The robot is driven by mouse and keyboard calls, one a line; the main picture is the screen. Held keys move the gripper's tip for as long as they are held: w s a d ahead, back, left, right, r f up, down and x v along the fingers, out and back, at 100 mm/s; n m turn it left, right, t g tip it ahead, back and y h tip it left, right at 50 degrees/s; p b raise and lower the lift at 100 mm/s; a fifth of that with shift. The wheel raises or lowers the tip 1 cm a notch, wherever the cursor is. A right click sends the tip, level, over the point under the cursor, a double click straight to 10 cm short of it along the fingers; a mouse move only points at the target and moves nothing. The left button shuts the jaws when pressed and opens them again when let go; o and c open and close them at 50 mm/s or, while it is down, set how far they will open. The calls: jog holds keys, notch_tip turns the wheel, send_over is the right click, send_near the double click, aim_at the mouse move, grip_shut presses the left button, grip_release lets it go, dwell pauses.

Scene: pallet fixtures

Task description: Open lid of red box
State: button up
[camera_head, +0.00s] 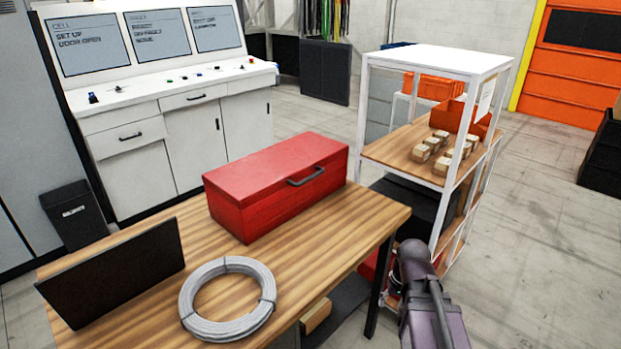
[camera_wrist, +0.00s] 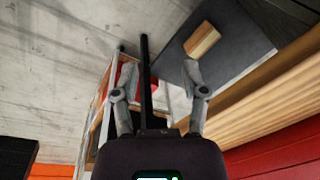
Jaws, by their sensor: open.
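The red box (camera_head: 275,187) stands on the wooden table (camera_head: 335,240) in the head view. Its lid is closed, and a dark handle (camera_head: 306,177) sits on its long front side. In the wrist view, a red surface (camera_wrist: 285,153) at the lower right looks like part of the box. My gripper (camera_wrist: 163,82) is open and empty, its two fingers apart in the wrist view. In the head view only my arm shows, at the lower right beyond the table's right edge, apart from the box. My fingertips are hidden there.
A coil of grey cable (camera_head: 228,299) and a dark panel (camera_head: 115,273) are on the table. A white shelf rack (camera_head: 437,62) with small blocks and orange bins stands close behind the table's right end. A control console (camera_head: 165,100) is behind. Open floor lies to the right.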

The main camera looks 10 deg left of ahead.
aim_at(313, 178)
jog(key=w+a+r+t+y, duration=0.1)
jog(key=w+a+r+y, duration=0.1)
jog(key=w, duration=0.3)
jog(key=w+a+r+m+t+y, duration=0.1)
jog(key=w+a+r+y, duration=0.1)
jog(key=w+a, duration=0.3)
jog(key=w+a+r+m+t+y, duration=0.1)
jog(key=w+a+r+t+y, duration=0.1)
jog(key=w, duration=0.5)
jog(key=shift+a+r+y+p, duration=0.1)
jog(key=shift+a+y+p, duration=0.3)
jog(key=shift+a, duration=0.4)
jog(key=w+a+r+m+t+y, duration=0.2)
jog(key=w+r, duration=0.3)
jog(key=w, duration=0.2)
jog(key=w+a+r+m+t+y, duration=0.2)
jog(key=w+r+m+t, duration=0.1)
jog(key=w+r, duration=0.2)
jog(key=shift+w, duration=0.95)
jog(key=shift+w+a+f, duration=0.1)
jog(key=shift+a, duration=0.05)
jog(key=x, duration=0.4)
jog(key=b+x, duration=0.1)
jog(key=x, duration=0.4)
jog(key=b+x, duration=0.1)
jog(key=x, duration=0.3)
jog(key=shift+a+r, duration=0.2)
jog(key=shift+a, duration=0.1)
